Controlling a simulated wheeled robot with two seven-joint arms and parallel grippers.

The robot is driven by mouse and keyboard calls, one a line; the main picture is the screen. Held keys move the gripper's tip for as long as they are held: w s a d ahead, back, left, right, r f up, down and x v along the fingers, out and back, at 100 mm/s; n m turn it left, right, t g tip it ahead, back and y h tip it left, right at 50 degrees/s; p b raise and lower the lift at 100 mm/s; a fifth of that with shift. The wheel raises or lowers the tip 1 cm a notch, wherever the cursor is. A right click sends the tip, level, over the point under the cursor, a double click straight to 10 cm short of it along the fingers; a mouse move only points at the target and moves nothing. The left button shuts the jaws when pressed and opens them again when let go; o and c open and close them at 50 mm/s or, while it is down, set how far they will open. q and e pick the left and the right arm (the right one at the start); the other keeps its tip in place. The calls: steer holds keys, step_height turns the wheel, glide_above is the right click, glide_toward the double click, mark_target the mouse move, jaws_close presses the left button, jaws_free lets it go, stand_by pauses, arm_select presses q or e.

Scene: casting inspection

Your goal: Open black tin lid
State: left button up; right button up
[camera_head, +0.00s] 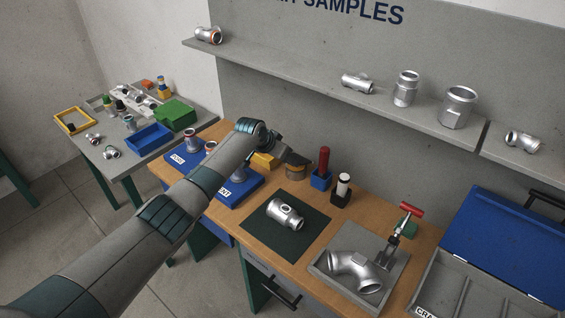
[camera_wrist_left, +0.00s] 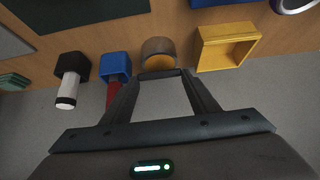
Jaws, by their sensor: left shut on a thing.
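My left gripper (camera_head: 290,155) reaches in from the left to the back of the wooden bench. In the left wrist view its fingertips (camera_wrist_left: 173,73) are closed on a thin dark piece that looks like the black tin lid, seen nearly edge-on. The round tin (camera_head: 296,173) stands on the bench just below the gripper. In the wrist view the tin (camera_wrist_left: 158,46) shows a brownish-grey wall and a yellowish open top, with the dark piece apart from most of its rim. My right gripper is not in view.
Beside the tin stand a yellow bin (camera_head: 264,161), a blue holder (camera_head: 320,181) with a red-handled tool, and a black holder (camera_head: 341,195) with a white-topped tool. A casting (camera_head: 285,213) lies on the dark mat (camera_head: 263,237) in front. A shelf (camera_head: 300,82) runs above.

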arm_select(q)
steer(key=shift+w+d+r, duration=0.15)
steer(key=shift+w+r, duration=0.1)
steer(key=shift+r, duration=0.2)
steer(key=shift+w+d+r, duration=0.15)
steer(key=shift+w+r, duration=0.05)
steer(key=shift+r, duration=0.2)
steer(key=o, duration=1.5)
steer(key=shift+f, duration=0.2)
steer(key=shift+s+r, duration=0.1)
steer(key=shift+a, duration=0.15)
steer(key=b+v, duration=0.3)
steer(key=v, duration=1.4)
steer(key=shift+b, duration=0.4)
